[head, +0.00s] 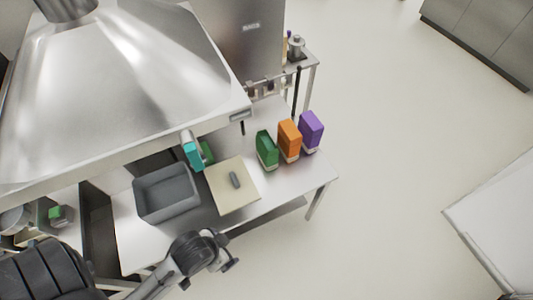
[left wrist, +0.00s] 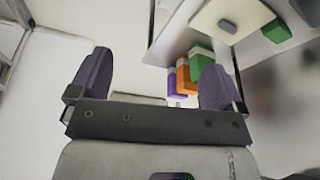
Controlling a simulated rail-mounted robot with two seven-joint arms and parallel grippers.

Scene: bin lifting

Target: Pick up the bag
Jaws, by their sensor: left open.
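Three upright packages, any of which could be the bag, stand in a row on the steel table: green (head: 267,150), orange (head: 289,138) and purple (head: 311,130). In the left wrist view the green (left wrist: 201,64), orange (left wrist: 183,80) and purple (left wrist: 172,86) packages show beyond the gripper, partly hidden by the right-hand finger. My left gripper (head: 228,251) is in front of the table's front edge, apart from the packages. In the left wrist view its two fingers (left wrist: 157,70) are spread with nothing between them. My right gripper is not in view.
A grey bin (head: 168,205) stands left of a cream board (head: 222,200) with a small grey object (head: 235,180) on it. A teal item (head: 192,152) is behind them. A steel hood (head: 115,75) overhangs the table's back left. Floor right of the table is clear.

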